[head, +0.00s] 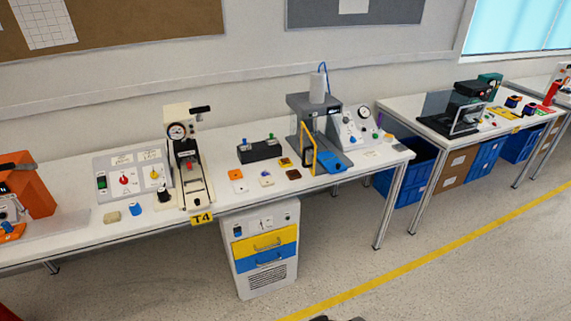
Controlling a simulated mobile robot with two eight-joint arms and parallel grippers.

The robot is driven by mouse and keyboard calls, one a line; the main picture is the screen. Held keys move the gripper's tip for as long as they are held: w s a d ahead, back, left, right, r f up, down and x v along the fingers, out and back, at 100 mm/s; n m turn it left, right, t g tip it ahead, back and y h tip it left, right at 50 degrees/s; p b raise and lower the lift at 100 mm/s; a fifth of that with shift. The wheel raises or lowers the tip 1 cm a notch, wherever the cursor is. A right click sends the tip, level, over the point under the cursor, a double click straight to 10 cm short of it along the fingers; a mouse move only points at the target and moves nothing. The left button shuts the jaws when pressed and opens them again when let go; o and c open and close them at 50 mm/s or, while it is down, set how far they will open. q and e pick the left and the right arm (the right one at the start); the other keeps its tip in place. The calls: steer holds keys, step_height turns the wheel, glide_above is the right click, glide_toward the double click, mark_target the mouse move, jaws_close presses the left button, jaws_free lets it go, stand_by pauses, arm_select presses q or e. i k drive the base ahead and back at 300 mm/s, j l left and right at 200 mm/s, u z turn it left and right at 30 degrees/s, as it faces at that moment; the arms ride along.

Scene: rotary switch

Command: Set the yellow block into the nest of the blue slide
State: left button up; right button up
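A blue slide (333,164) sticks out at the front of a grey press (311,104) on the long white table. Its nest is too small to make out. A small yellow block with dark marks (285,163) lies on the table just left of the press. It is apart from the slide. Neither of my grippers shows in the head view.
Orange (236,174), white and brown (293,174) pieces lie near the yellow block. A black box with knobs (259,150) stands behind them. A cream gauge press (186,155) stands farther left. A drawer cabinet (262,250) sits under the table; the front floor is clear.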

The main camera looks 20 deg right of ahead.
mark_target(328, 159)
steer(key=i+l+z, duration=0.25)
steer(key=i+l, duration=0.7)
steer(key=l, duration=0.4)
steer(key=i+l+z, duration=0.2)
steer(key=i+l, duration=0.85)
steer(key=l, duration=0.1)
